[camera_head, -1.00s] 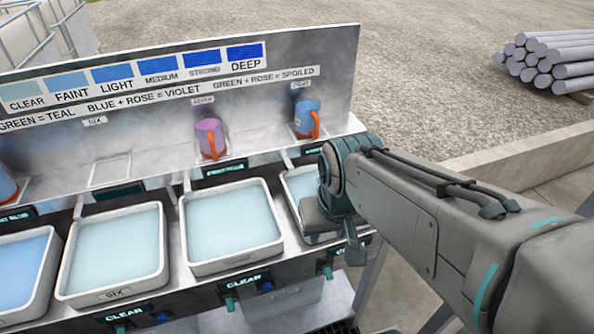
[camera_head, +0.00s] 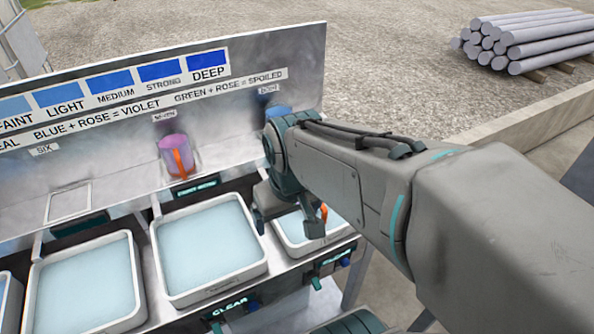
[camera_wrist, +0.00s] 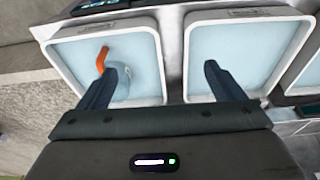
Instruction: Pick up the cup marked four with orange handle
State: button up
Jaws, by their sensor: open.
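A pale cup (camera_wrist: 124,88) with an orange handle (camera_wrist: 103,58) shows over the left tray in the wrist view, partly hidden by one finger. An orange bit of a handle (camera_head: 323,212) also shows beside my gripper's right finger in the head view. I cannot read any mark on this cup. My gripper (camera_head: 286,226) is open and empty above the trays. In the wrist view my gripper (camera_wrist: 160,68) has its fingers wide apart, the left one overlapping the cup; contact cannot be told.
A violet cup (camera_head: 172,150) with an orange handle stands on the ledge under the label seven. A blue cup (camera_head: 279,110) on the ledge is mostly hidden by my arm. Liquid-filled trays (camera_head: 265,268) line the bench. A tall sign panel (camera_head: 300,60) stands behind.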

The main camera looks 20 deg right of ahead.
jog(key=w+d+r+n+g+p, duration=0.1)
jog(key=w+d+n+g+p, duration=0.3)
jog(key=w+d, duration=0.75)
jog(key=shift+n+t, duration=0.4)
jog(key=shift+t, duration=0.3)
jog(key=f, duration=0.8)
jog(key=f+b, duration=0.1)
jog(key=f, duration=0.3)
jog(key=shift+s+a, duration=0.1)
jog(key=shift+s, duration=0.2)
jog(key=shift+f, duration=0.6)
jog(key=c, duration=1.2)
jog(key=shift+r, duration=0.2)
